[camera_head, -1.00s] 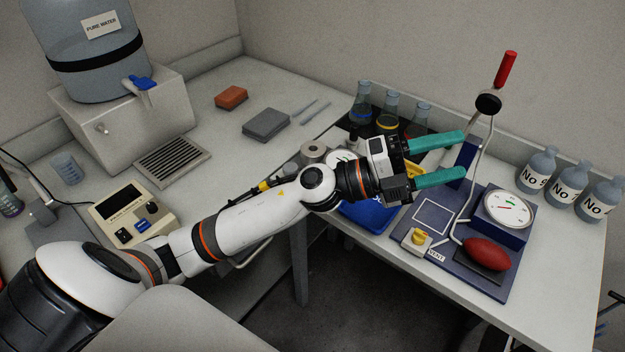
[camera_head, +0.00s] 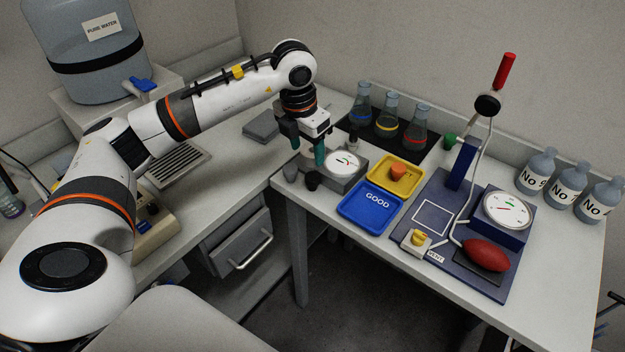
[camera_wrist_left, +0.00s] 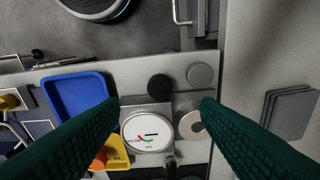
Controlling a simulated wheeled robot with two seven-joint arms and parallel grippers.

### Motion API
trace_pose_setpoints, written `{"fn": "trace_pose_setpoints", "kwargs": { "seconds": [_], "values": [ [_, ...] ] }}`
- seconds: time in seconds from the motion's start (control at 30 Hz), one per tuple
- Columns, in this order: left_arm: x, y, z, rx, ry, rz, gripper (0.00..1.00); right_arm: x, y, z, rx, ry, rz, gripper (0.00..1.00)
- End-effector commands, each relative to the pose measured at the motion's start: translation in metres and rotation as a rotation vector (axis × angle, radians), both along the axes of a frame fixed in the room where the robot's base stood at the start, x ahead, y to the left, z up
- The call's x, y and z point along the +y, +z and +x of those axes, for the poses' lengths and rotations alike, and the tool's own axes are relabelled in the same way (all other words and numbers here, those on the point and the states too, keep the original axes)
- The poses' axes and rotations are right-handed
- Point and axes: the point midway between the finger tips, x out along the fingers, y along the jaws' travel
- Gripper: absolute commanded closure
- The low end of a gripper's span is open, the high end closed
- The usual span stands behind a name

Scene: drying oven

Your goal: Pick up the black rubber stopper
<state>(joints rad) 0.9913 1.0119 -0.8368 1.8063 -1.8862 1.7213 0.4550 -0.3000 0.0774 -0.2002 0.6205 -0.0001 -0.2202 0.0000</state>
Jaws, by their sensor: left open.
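The black rubber stopper (camera_head: 312,181) stands near the front left edge of the right-hand table, beside a grey stopper (camera_head: 291,172). In the left wrist view the black stopper (camera_wrist_left: 159,86) shows from above as a dark disc, with the grey stopper (camera_wrist_left: 199,75) to its right. My left gripper (camera_head: 308,154) points down, open, with teal fingers, above and slightly behind the black stopper. In the left wrist view the stopper lies between the two fingertip ends (camera_wrist_left: 160,102), apart from both, with nothing held. My right gripper is not in view.
A round dial gauge (camera_head: 343,162) stands close to the right of the stopper. A yellow tray (camera_head: 383,178) with an orange stopper (camera_head: 398,171) and a blue GOOD tray (camera_head: 358,217) lie further right. Several flasks (camera_head: 388,115) stand behind. The table's front edge is close.

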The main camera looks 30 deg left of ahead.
Motion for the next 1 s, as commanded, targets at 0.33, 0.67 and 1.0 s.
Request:
{"fn": "trace_pose_setpoints", "kwargs": {
  "seconds": [0.33,0.67,1.0],
  "values": [
    [-0.002,-0.038,0.006,0.001,-0.003,-0.004,0.43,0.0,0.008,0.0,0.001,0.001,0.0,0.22],
    [-0.003,-0.081,0.014,0.001,-0.004,-0.005,0.43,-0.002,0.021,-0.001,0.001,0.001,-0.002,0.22],
    [-0.003,-0.087,0.015,-0.001,-0.004,-0.005,0.49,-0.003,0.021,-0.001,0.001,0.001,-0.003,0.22]
  ]
}}
